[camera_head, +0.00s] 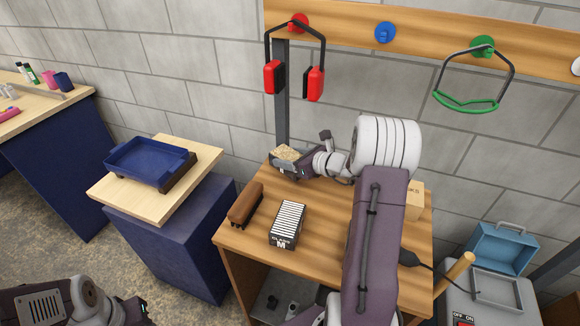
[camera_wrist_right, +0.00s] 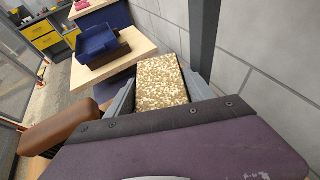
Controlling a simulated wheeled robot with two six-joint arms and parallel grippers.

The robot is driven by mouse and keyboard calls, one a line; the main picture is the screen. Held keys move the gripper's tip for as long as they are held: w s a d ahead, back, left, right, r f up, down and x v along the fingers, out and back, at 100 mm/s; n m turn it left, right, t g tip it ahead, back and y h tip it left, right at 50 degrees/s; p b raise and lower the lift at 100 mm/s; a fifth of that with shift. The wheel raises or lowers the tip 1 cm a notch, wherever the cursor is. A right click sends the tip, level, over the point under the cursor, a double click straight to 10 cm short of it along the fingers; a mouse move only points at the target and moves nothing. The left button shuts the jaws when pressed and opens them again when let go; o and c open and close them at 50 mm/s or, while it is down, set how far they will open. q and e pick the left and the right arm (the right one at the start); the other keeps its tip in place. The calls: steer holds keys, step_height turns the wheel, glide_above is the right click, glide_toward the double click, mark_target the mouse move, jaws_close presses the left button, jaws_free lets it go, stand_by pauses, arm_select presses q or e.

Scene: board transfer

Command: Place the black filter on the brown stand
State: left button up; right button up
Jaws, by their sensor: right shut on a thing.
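My right gripper (camera_head: 284,163) is shut on a tan speckled block (camera_head: 287,153), at the back left of the wooden table. The block also shows between the fingers in the right wrist view (camera_wrist_right: 160,82).
A blue tray (camera_head: 150,160) on a dark base sits on a cabinet (camera_head: 113,192) to the left. A cardboard box (camera_head: 415,201) is behind my right arm. A post (camera_head: 282,105) and hanging red ear muffs (camera_head: 314,84) are close to the right gripper.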

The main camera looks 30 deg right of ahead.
step_height(320, 180, down, 3)
steer(key=shift+f, duration=0.2)
steer(key=shift+r, duration=0.1)
steer(key=shift+b, duration=0.3)
steer(key=o, duration=1.5)
steer(key=shift+f, duration=0.2)
steer(key=shift+c, duration=0.2)
